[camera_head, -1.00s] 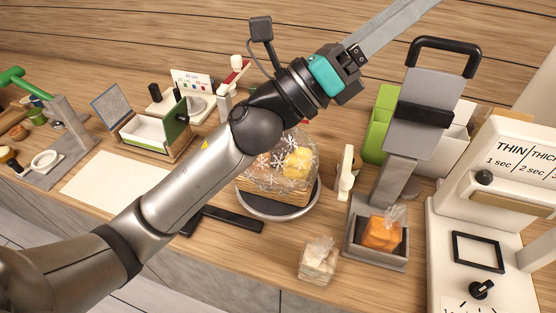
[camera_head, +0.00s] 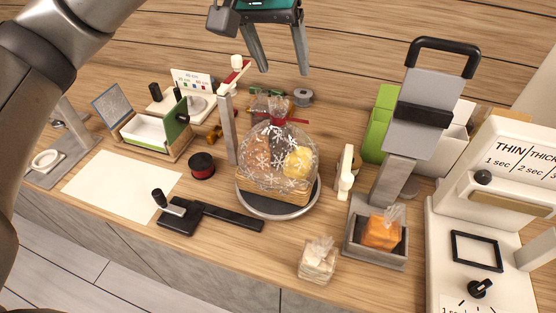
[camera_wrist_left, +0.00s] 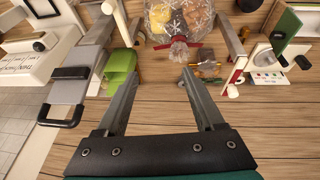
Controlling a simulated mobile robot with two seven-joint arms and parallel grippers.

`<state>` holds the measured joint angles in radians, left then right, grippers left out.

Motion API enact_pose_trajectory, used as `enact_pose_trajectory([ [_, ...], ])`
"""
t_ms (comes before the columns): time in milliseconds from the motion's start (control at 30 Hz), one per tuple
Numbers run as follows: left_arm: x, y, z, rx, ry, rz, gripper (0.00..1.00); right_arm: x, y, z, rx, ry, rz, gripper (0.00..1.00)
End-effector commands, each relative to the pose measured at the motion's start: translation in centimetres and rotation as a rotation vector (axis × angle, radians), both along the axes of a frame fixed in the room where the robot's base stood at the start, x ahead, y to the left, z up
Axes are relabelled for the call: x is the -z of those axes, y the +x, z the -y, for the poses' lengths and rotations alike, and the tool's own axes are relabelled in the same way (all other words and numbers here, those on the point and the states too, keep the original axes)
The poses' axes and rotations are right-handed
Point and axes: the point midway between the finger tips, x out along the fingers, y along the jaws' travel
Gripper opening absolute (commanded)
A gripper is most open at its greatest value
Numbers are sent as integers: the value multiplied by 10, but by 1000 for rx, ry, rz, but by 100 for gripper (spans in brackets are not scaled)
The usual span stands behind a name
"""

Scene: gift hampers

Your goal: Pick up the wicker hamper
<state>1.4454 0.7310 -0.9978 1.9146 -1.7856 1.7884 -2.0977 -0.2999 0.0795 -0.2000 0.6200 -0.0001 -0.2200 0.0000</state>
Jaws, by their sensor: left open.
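The wicker hamper (camera_head: 262,190) stands upright on a round grey turntable (camera_head: 276,211) in the middle of the table. It is wrapped in clear film with white snowflakes, gathered at the top with a red tie (camera_head: 277,122). My left gripper (camera_head: 277,70) is open and empty, above and behind the hamper, with its fingers pointing down. In the left wrist view the wrapped hamper (camera_wrist_left: 180,20) shows at the top, beyond the open fingertips (camera_wrist_left: 160,75) and apart from them. My right gripper is not in view.
A grey post (camera_head: 229,130) stands close left of the hamper. A red spool (camera_head: 202,165) and a black stapler-like tool (camera_head: 210,214) lie left of it. A bagged item (camera_head: 318,260) is in front. A tall grey press (camera_head: 410,130) and white sealer (camera_head: 490,210) stand right.

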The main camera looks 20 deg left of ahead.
Motion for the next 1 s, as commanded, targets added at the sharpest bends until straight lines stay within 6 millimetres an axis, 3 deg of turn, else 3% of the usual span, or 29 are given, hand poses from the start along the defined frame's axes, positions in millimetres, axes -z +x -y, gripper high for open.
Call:
enact_pose_trajectory([
  [100,-10,4,-22,-14,93,24,70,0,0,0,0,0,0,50],
  [200,-5,7,-28,-18,117,24,70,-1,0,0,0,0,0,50],
  [600,66,35,-25,-16,114,21,70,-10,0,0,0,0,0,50],
  [1000,100,48,-23,-17,112,20,70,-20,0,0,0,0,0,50],
])
